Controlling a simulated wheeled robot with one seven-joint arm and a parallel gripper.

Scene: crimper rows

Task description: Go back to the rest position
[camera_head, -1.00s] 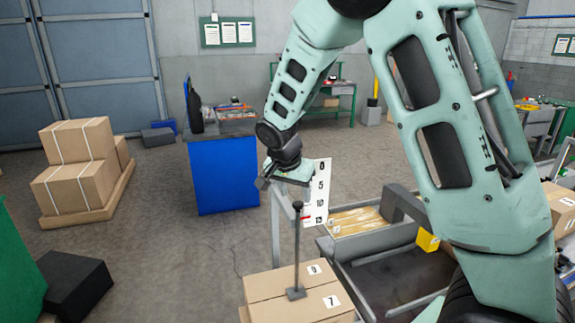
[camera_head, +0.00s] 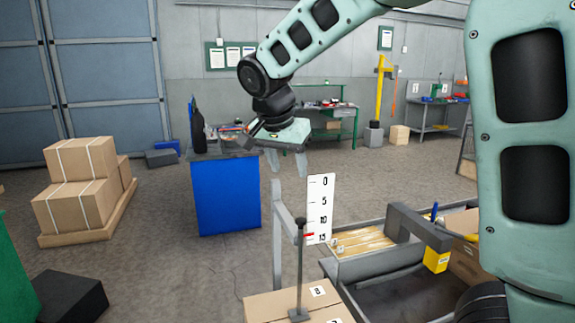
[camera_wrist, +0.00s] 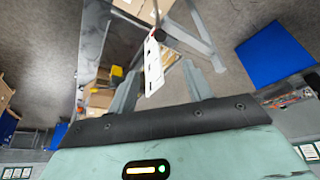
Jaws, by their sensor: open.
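My gripper (camera_head: 288,160) hangs from my raised arm with its fingers pointing down, above and left of the white scale board (camera_head: 319,209). In the wrist view my gripper (camera_wrist: 160,88) shows two fingers set apart, with nothing held between them. The scale board (camera_wrist: 153,66) shows beyond the fingers and looks apart from them. A dark rod with a round top (camera_head: 300,262) stands upright on a cardboard box (camera_head: 268,307) below.
A grey machine frame (camera_head: 370,265) with a wooden-slatted tray (camera_head: 360,241) and a yellow block (camera_head: 436,260) stands at the right. A blue cabinet (camera_head: 226,195) stands behind. Stacked boxes (camera_head: 82,187) sit on a pallet at left. The floor between is clear.

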